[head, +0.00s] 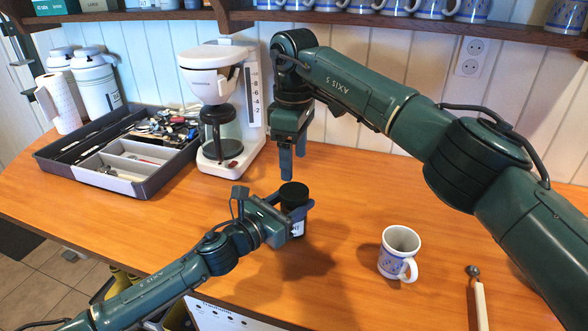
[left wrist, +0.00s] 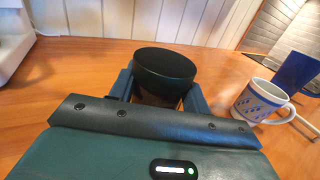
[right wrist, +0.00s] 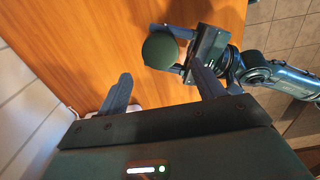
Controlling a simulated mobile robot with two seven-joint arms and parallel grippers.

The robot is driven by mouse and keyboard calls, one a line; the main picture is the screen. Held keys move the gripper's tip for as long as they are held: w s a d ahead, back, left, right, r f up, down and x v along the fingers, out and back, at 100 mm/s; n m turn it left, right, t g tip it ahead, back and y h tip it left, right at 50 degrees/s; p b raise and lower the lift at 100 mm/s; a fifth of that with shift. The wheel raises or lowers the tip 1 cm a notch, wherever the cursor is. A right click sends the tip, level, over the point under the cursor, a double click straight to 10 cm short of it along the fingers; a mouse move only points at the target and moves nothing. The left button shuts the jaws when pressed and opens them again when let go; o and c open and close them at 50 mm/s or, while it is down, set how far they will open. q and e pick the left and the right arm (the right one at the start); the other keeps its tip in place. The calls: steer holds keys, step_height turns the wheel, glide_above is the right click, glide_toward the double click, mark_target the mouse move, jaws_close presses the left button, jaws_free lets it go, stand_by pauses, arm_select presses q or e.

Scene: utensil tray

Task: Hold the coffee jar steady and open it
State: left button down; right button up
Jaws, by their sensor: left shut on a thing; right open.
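The coffee jar (head: 298,228) stands on the wooden table with its dark round lid (head: 294,195) on top. My left gripper (head: 297,213) is shut around the jar's body below the lid; in the left wrist view the lid (left wrist: 166,70) rises between the two fingers. My right gripper (head: 292,168) is open and empty, pointing down above and just behind the jar. In the right wrist view the lid (right wrist: 160,50) shows beyond the open fingers, not between them. Most of the jar's body is hidden by my left gripper.
A white coffee maker (head: 222,155) stands behind left of the jar. A dark utensil tray (head: 133,187) lies at the left. A patterned mug (head: 396,250) stands right of the jar, and a spoon-like utensil (head: 478,300) lies farther right. A shelf (head: 400,24) with cups runs above.

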mark_target(294, 190)
steer(key=shift+f, duration=3.65)
steer(key=c, duration=0.8)
steer(key=o, duration=1.1)
steer(key=shift+r, duration=0.15)
steer(key=shift+r, duration=2.15)
arm_select(q)
steer(key=c, duration=0.6)
jaws_free()
